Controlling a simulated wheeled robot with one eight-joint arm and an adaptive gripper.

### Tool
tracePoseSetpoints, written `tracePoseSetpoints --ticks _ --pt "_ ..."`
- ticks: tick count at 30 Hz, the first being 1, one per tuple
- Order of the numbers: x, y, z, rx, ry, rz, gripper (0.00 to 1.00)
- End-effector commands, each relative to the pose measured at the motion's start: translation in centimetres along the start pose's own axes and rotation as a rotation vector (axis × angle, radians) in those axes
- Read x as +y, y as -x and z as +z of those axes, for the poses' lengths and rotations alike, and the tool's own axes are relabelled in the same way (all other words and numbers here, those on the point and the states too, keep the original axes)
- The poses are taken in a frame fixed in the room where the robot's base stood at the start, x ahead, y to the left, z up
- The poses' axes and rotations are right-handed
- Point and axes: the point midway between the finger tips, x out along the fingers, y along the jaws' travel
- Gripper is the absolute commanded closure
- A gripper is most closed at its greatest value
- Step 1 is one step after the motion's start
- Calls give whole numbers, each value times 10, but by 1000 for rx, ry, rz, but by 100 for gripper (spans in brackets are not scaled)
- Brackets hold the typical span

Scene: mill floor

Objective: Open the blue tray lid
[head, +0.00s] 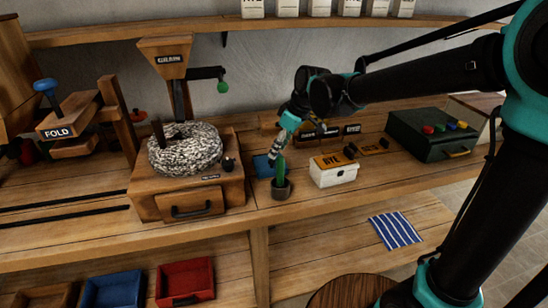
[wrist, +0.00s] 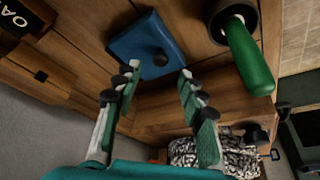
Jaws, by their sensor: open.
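The blue lid (wrist: 140,38) is a flat blue square with a small dark round knob (wrist: 160,58) near one edge. In the head view my gripper (head: 277,156) points down close to the lid. I cannot tell whether a fingertip touches the lid.
A white box (head: 333,175) is to the right. A grain mill with a woolly ring (head: 186,150) is left. Blue (head: 113,290) and red trays (head: 185,282) sit below.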

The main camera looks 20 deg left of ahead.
Motion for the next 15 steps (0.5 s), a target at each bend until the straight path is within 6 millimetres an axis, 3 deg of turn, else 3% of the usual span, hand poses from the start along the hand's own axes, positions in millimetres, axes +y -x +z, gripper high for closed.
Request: tracePoseSetpoints --ticks 6,15 --pt "0 -34 -1 0 1 0 59" --pt "0 -50 0 0 0 0 59"
